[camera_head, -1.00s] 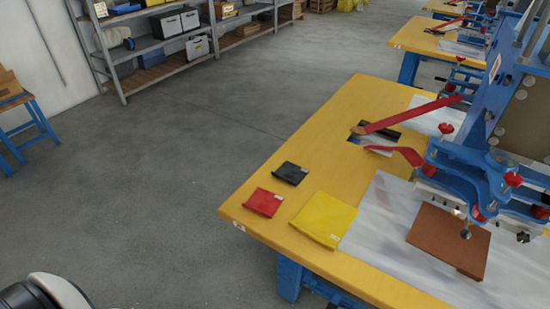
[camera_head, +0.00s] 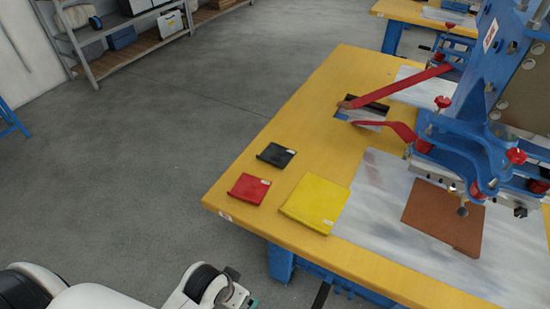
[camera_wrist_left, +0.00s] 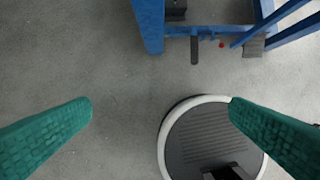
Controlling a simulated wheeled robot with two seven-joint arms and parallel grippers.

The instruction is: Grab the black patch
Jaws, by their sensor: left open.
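The black patch (camera_head: 276,155) lies flat on the yellow table (camera_head: 235,194), near its left edge, with a small white label on it. A red patch (camera_head: 248,188) lies just in front of it and a larger yellow patch (camera_head: 316,203) lies to the right of the red one. My left gripper is only partly in the head view, at the bottom edge, low and in front of the table. In the left wrist view its two green fingers (camera_wrist_left: 160,108) are wide apart with nothing between them. My right gripper is not in view.
Blue table legs (camera_head: 281,264) stand below. Shelves (camera_head: 120,35) stand at the back left.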

